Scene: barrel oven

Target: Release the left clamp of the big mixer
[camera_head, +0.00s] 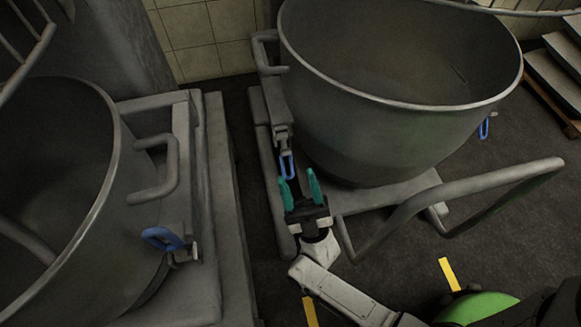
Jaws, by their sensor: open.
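A large grey mixer bowl (400,120) stands right of centre on a wheeled grey frame. A clamp with a blue loop handle (287,165) sits at the left side of this bowl, its loop hanging below a grey latch. A second blue clamp (484,128) shows at the bowl's right side. My gripper (298,180) has teal fingers and is open. It is right by the left clamp, with the lower end of the blue loop close to the fingertips. I cannot tell whether the loop is between the fingers or touches them.
Another grey bowl (60,190) stands at the left with its own blue clamp (162,238) and side handle. A bent grey push handle (450,190) reaches out at the right of my gripper. A pallet stack (555,75) is at the far right. Dark floor lies between the machines.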

